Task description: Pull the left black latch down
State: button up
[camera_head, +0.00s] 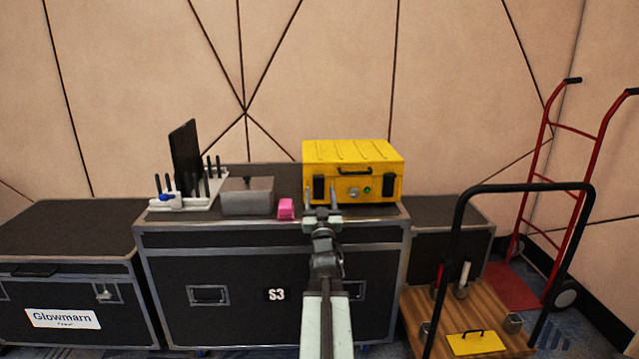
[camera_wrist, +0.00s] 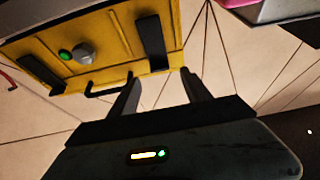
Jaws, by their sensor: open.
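The yellow case (camera_head: 352,160) stands on top of the middle black flight case. Its left black latch (camera_head: 319,185) is upright on the front face, at the left end. In the wrist view, turned upside down, this latch (camera_wrist: 152,42) lies just beyond the fingertips, towards the left finger. My gripper (camera_head: 320,192) is open in front of it, one finger to each side in the head view. The fingers (camera_wrist: 160,78) hold nothing, and I cannot tell whether they touch the case. The right black latch (camera_head: 389,188) is also upright.
A round lock and green button (camera_head: 367,190) sit between the latches, below a black handle (camera_head: 355,171). A wooden cart (camera_head: 500,309) stands at right.

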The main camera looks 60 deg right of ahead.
aim_at(318, 179)
jog(key=p+x, duration=0.1)
jog(key=x, duration=0.4)
jog(key=shift+w+d+r+p, duration=0.1)
jog(key=shift+w+d+p, duration=0.1)
jog(key=shift+p, duration=0.1)
jog(key=shift+a, duration=0.1)
grip_shut()
dwell(0.8)
